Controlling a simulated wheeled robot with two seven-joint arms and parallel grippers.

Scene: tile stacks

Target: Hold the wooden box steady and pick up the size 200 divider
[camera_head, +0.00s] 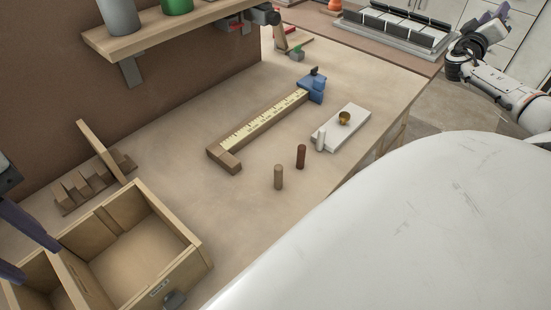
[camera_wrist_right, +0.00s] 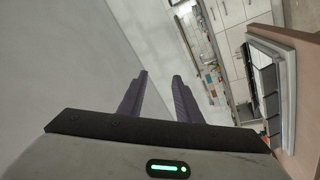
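The wooden box (camera_head: 188,262) stands at the lower left of the head view, open at the top, with a divider wall (camera_head: 75,278) inside. A stepped wooden rack (camera_head: 95,190) behind it holds one tall thin board (camera_head: 98,150), which leans. I cannot read a size on any divider, so I cannot tell which is the size 200 one. My left gripper (camera_head: 20,250) is at the left edge, its two purple fingers apart above the box's left part; contact is unclear. My right gripper shows in the right wrist view (camera_wrist_right: 158,85), fingers apart and empty, away from the bench.
A yellow ruler (camera_head: 265,120) in a wooden holder lies mid-bench. Wooden pegs (camera_head: 278,177) and a white block (camera_head: 345,125) with a brass piece stand right of it. A shelf (camera_head: 180,32) overhangs the back. Bench between box and ruler is clear.

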